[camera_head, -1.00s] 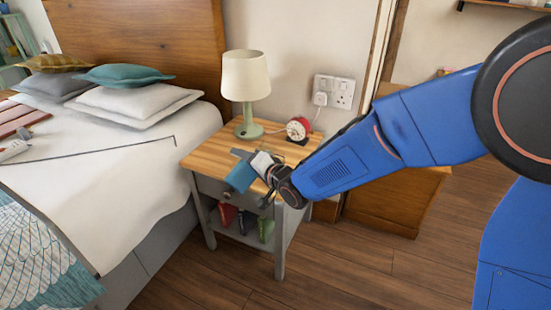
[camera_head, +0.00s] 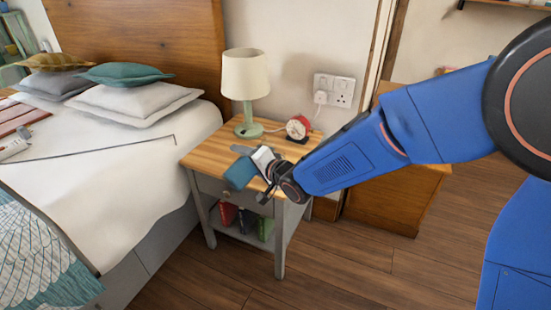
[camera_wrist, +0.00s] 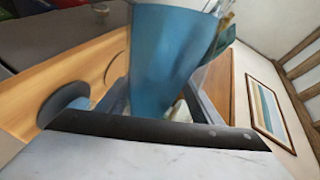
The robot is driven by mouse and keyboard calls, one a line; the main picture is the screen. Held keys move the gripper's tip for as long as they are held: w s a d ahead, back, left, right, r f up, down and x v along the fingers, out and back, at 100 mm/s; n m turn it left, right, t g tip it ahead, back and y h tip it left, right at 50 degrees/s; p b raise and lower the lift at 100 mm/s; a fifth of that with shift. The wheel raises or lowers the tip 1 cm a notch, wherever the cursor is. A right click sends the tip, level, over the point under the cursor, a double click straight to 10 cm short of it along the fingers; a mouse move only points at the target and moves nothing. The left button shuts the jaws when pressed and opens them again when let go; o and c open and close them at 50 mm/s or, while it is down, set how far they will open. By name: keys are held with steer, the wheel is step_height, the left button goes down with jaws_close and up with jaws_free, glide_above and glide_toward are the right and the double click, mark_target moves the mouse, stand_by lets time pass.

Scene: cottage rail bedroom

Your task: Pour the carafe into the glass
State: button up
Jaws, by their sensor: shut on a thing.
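My gripper (camera_head: 252,163) is over the front of the wooden-topped nightstand (camera_head: 205,155), shut on a blue carafe (camera_head: 240,174). The carafe looks tilted in the head view, its far end toward the lower left. In the wrist view the carafe (camera_wrist: 165,60) fills the middle, between the fingers, with a clear part near its upper end. I cannot tell whether liquid is leaving the carafe.
A green lamp with a cream shade (camera_head: 245,75) and a red alarm clock (camera_head: 297,128) stand at the back of the nightstand. Several books (camera_head: 228,214) are on its lower shelf. The bed (camera_head: 110,185) is close on the left. The floor in front (camera_head: 350,270) is clear.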

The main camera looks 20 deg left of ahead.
steer(key=shift+w+d+m+g+p, duration=0.1)
steer(key=shift+w+m+g+p, duration=0.3)
steer(key=shift+p, duration=0.55)
stand_by(2.7)
steer(key=shift+s, duration=0.15)
steer(key=shift+f+n+t, duration=0.45)
steer(key=shift+n+t, duration=0.05)
steer(key=shift+n, duration=0.35)
steer(key=shift+f+n+t, duration=0.45)
steer(key=shift+n+t, duration=0.05)
steer(key=shift+n, duration=0.35)
steer(key=shift+r, duration=0.1)
steer(key=shift+s+r+n+t+y+b, duration=0.25)
steer(key=shift+n+t+b, duration=0.4)
steer(key=shift+n, duration=0.85)
steer(key=shift+w+r+n+t+b, duration=0.15)
steer(key=shift+r+n+t+b, duration=0.35)
steer(key=shift+n, duration=1)
steer(key=shift+s+r+n+t+y+b, duration=0.15)
steer(key=shift+n+t+b, duration=0.6)
steer(key=shift+n, duration=0.75)
